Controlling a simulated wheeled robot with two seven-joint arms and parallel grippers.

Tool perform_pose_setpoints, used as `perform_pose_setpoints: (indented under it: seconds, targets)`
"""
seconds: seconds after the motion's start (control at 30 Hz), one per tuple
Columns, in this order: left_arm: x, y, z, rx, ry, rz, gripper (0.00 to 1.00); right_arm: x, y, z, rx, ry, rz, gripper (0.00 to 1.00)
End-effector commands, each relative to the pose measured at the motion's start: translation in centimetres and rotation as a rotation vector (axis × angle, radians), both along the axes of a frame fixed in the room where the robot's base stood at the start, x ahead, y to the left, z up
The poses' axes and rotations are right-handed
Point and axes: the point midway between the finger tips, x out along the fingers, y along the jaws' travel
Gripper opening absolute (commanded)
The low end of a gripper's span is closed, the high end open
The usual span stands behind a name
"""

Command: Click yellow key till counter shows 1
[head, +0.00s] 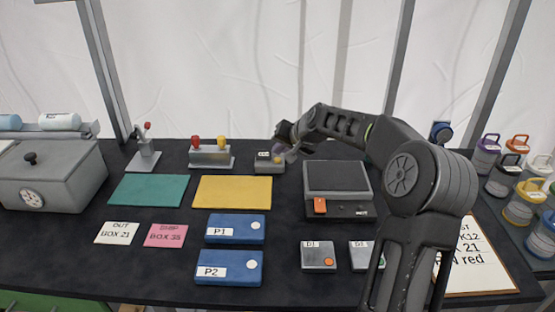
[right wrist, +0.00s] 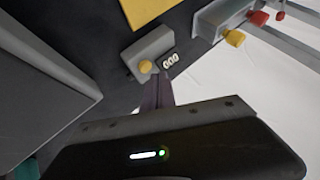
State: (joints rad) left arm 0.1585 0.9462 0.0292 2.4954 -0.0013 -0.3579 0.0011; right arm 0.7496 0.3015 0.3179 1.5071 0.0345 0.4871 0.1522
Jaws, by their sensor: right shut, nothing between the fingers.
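The counter box (head: 264,167) is a small grey block on the dark table, just beyond the yellow mat. In the right wrist view, its round yellow key (right wrist: 145,66) stands on top, with a small display (right wrist: 170,60) beside it that seems to read 000. My left gripper is out of view.
A base with red and yellow knobs (head: 211,157) stands left of the counter box, and a scale-like device (head: 336,178) stands to its right. The yellow mat (head: 232,190) and teal mat (head: 148,189) lie in front. Blue boxes (head: 236,229) are nearer.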

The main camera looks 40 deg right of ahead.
Motion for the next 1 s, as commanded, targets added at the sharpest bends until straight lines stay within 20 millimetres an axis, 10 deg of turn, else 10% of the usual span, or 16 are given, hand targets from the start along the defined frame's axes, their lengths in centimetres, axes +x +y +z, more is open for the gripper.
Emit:
perform_pose_setpoints:
  seconds: [1.0]
  targets:
    - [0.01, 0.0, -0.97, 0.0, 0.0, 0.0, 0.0, -0.01, 0.0, -0.9, 0.0, 0.0, 0.0, 0.0]
